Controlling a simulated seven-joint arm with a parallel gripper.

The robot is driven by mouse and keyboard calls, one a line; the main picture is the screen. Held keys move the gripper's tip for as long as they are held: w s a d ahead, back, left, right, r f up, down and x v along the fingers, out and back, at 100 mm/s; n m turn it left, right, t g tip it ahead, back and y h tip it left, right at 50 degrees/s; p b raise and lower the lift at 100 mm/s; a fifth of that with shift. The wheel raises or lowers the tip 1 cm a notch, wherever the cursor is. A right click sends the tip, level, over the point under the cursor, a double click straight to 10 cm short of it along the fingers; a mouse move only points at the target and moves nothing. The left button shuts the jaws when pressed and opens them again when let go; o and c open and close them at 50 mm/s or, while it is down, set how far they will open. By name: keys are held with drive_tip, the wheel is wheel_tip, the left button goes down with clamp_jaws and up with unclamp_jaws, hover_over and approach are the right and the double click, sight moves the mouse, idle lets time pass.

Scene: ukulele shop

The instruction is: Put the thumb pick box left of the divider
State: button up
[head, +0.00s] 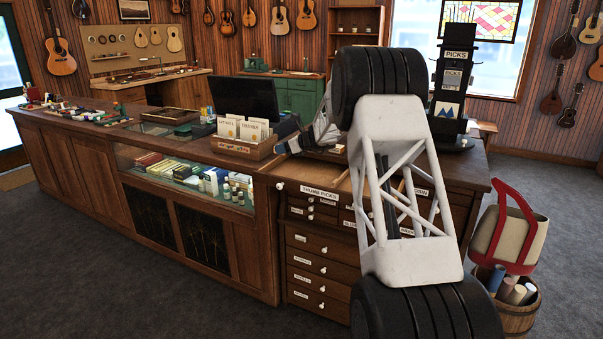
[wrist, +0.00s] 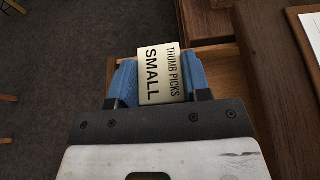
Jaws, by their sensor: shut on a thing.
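The thumb pick box (wrist: 155,78) is a small cream box lettered THUMB PICKS SMALL. In the wrist view it is gripped between the blue fingers of my gripper (wrist: 161,82). Behind and below it is light-brown wood, apparently an open drawer (wrist: 216,56); I cannot tell whether the box touches it. In the head view, a drawer labelled THUMB PICKS (head: 319,192) is pulled out at the counter's right end. My gripper (head: 287,140) is above and behind it, partly hidden by my arm. I cannot make out the box there, nor clearly the divider in either view.
A wooden card box (head: 240,147) and a dark monitor (head: 244,97) stand on the counter left of my gripper. A glass case (head: 190,180) is in the counter front. A black picks stand (head: 455,85) is at the right. A barrel (head: 517,315) stands on the floor.

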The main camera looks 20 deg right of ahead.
hover_over(284, 174)
drive_tip(key=shift+w+d+f, duration=0.1)
drive_tip(key=shift+f, duration=2.35)
drive_tip(key=shift+f, duration=1.9)
drive_tip(key=shift+f, duration=0.15)
drive_tip(key=o, duration=0.9)
drive_tip(key=shift+d+r, duration=0.15)
drive_tip(key=shift+r, duration=0.05)
drive_tip(key=v, duration=1.1)
drive_tip(key=shift+s+d+r, duration=0.2)
drive_tip(key=shift+s, duration=0.15)
